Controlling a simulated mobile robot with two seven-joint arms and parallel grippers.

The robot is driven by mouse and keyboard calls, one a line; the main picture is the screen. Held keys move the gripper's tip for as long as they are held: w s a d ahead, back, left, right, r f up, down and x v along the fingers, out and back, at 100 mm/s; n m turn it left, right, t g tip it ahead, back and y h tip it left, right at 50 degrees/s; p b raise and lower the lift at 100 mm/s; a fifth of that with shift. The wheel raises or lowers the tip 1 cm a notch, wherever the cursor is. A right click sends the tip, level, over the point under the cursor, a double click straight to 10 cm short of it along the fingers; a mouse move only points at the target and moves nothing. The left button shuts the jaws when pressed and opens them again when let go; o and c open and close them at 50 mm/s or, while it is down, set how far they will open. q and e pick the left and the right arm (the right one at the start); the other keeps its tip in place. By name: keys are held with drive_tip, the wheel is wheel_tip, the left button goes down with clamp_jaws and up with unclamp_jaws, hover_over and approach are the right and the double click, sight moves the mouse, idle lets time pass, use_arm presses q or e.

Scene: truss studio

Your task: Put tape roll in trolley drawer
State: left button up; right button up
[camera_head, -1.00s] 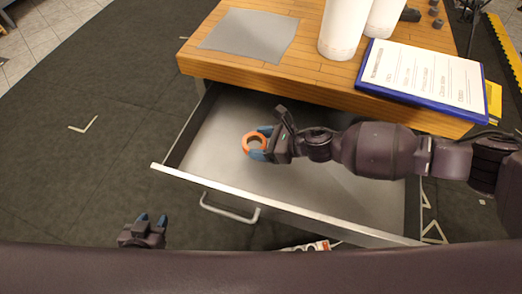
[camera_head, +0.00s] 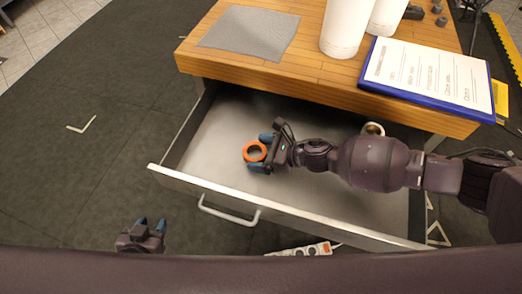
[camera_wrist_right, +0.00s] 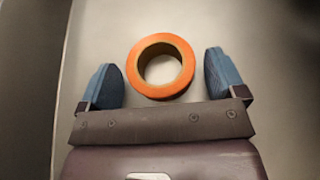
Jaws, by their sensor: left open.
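The orange tape roll (camera_head: 255,151) lies in the open trolley drawer (camera_head: 213,133). In the right wrist view the tape roll (camera_wrist_right: 160,66) sits between the two blue fingertips, with a gap on each side. My right gripper (camera_head: 262,152) is open around the roll, inside the drawer; it also shows in the right wrist view (camera_wrist_right: 163,80). My left gripper (camera_head: 151,224) is open and empty, low at the left, outside the drawer and above the dark floor.
The wooden trolley top (camera_head: 318,75) holds a grey mat (camera_head: 250,32), white cylinders (camera_head: 345,28) and a blue clipboard (camera_head: 430,75). A small round object (camera_head: 373,129) shows in the drawer behind my right arm. A power strip (camera_head: 303,249) lies below the drawer front.

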drive_tip(key=shift+r, duration=0.15)
drive_tip(key=shift+d+r, duration=0.15)
drive_tip(key=shift+d, duration=0.1)
drive_tip(key=p+v, duration=0.1)
drive_tip(key=v, duration=1)
drive_tip(key=shift+s+d+r, duration=0.1)
drive_tip(key=shift+d, duration=0.15)
drive_tip(key=shift+r+p, duration=0.1)
drive_tip(key=shift+p, duration=0.2)
